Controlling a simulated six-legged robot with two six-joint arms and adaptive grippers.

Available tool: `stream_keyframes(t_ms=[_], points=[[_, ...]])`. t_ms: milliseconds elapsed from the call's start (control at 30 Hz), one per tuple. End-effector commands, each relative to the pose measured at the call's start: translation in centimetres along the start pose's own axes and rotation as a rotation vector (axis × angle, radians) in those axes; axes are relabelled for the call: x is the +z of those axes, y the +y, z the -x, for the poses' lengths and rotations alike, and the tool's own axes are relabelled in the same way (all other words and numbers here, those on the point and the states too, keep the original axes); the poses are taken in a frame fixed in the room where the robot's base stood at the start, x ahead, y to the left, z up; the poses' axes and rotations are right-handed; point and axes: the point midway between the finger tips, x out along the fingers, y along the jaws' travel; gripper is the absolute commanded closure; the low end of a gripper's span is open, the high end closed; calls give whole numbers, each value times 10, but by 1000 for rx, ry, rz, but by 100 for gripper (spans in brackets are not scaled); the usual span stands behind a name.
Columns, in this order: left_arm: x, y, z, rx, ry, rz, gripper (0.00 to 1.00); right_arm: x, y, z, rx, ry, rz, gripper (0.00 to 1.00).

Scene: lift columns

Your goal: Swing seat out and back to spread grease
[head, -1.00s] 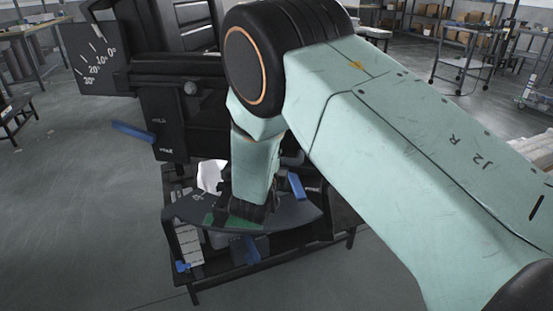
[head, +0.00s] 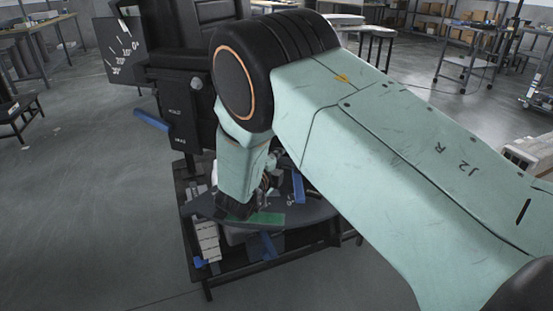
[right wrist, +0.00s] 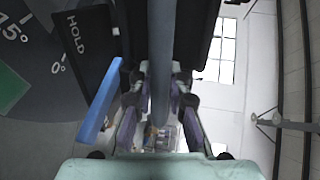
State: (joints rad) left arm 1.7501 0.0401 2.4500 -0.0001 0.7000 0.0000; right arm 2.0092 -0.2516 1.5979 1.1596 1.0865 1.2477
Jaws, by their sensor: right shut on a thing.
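A dark rounded plate (head: 315,211) with a green patch (head: 264,219) sits low at the front of a black machine. In the right wrist view the plate (right wrist: 45,95) bears a degree scale reading 15° and 0°. I cannot tell for sure which part is the seat. My right arm reaches down over the plate and covers part of it. In the head view my wrist hides most of this grip. My left gripper is not in view.
A black block marked HOLD (right wrist: 82,50) lies close beside the gripper. A dark tilt scale (head: 125,48) is at upper left. Open floor (head: 90,200) lies to the left.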

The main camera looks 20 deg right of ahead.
Motion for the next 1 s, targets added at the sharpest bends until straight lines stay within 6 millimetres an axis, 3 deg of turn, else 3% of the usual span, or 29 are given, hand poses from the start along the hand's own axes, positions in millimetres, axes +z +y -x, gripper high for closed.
stream_keyframes(t_ms=[400,433,700,1000], points=[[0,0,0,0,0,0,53,-2,4,1,6,5,4,100],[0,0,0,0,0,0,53,-2,4,1,6,5,4,81],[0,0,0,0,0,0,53,0,2,1,3,5,1,59],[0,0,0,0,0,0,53,1,-1,2,0,4,-1,59]])
